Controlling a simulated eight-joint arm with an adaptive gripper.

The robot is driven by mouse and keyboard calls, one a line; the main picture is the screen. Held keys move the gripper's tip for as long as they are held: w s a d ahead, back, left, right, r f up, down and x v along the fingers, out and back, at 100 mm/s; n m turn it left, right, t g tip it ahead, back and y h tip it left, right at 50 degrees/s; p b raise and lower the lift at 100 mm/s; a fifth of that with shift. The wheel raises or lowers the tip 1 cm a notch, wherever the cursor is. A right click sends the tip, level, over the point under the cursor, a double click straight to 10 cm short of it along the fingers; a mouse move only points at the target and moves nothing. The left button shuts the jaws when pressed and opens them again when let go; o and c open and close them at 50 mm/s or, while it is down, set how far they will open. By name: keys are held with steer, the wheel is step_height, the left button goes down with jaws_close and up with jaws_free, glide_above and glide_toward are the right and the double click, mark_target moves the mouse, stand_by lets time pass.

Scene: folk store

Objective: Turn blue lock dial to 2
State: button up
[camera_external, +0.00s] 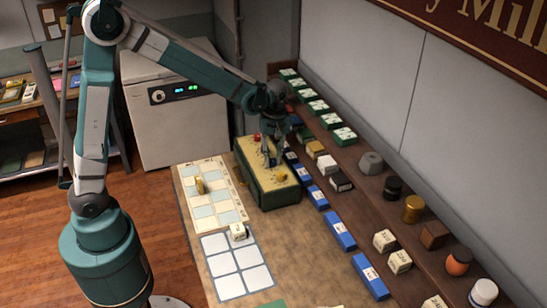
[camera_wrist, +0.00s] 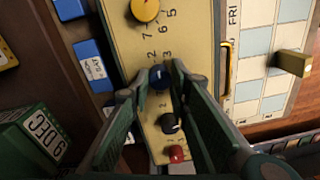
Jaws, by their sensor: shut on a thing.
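The lock box (camera_external: 268,188) is a green box with a yellow face, standing on the table by the shelf. In the wrist view its yellow face (camera_wrist: 118,22) carries a column of dials with printed numbers. The blue dial (camera_wrist: 158,77) sits between my gripper's fingertips (camera_wrist: 160,72), and the fingers are shut on it. A yellow dial (camera_wrist: 145,9) is above it, and a black dial (camera_wrist: 171,123) and a red dial (camera_wrist: 176,154) are below it. The blue dial's pointer is too small to read. In the external view my gripper (camera_external: 268,150) reaches down onto the box and hides the dial.
A calendar board (camera_external: 207,213) and a grid mat (camera_external: 222,244) lie left of the box. Blue boxes (camera_external: 340,231) line the shelf edge to the right, with jars and small boxes behind. The table's front is mostly clear.

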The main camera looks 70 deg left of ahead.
mark_target(273, 159)
steer(key=shift+n, duration=0.6)
steer(key=o, duration=0.9)
steer(key=shift+r, duration=0.15)
step_height(273, 159, up, 12)
steer(key=shift+w, duration=0.25)
steer(key=shift+s, duration=0.1)
stand_by(0.6)
